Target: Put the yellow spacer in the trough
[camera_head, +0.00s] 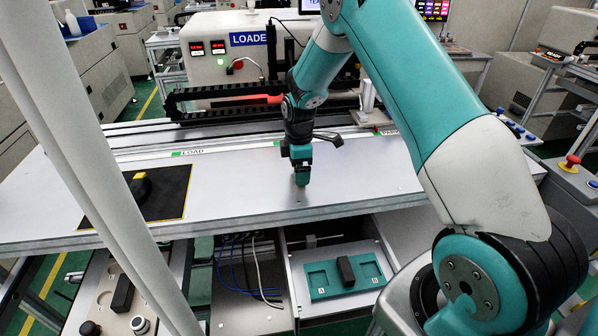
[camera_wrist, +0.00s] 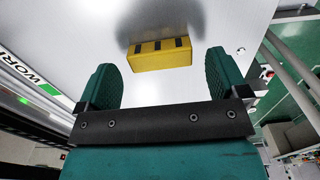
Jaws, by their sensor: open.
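The yellow spacer (camera_wrist: 160,56), a block with dark marks along one side, shows in the wrist view on the grey metal surface. It lies ahead of my open gripper (camera_wrist: 162,75), in line with the gap between the two teal fingers. I see space at both sides of it. In the head view my gripper (camera_head: 301,178) points down low over the middle of the bench; the spacer cannot be made out there. A teal tray (camera_head: 318,291) with recesses sits in the lower drawer, with a dark block (camera_head: 346,271) in it; I cannot tell whether this is the trough.
A black mat (camera_head: 165,203) with a yellow edge lies at the left of the bench (camera_head: 240,203), bearing a yellow and black object (camera_head: 140,185). The loader machine (camera_head: 225,65) stands behind. Cables (camera_head: 258,270) hang left of the drawer. The bench around my gripper is mostly clear.

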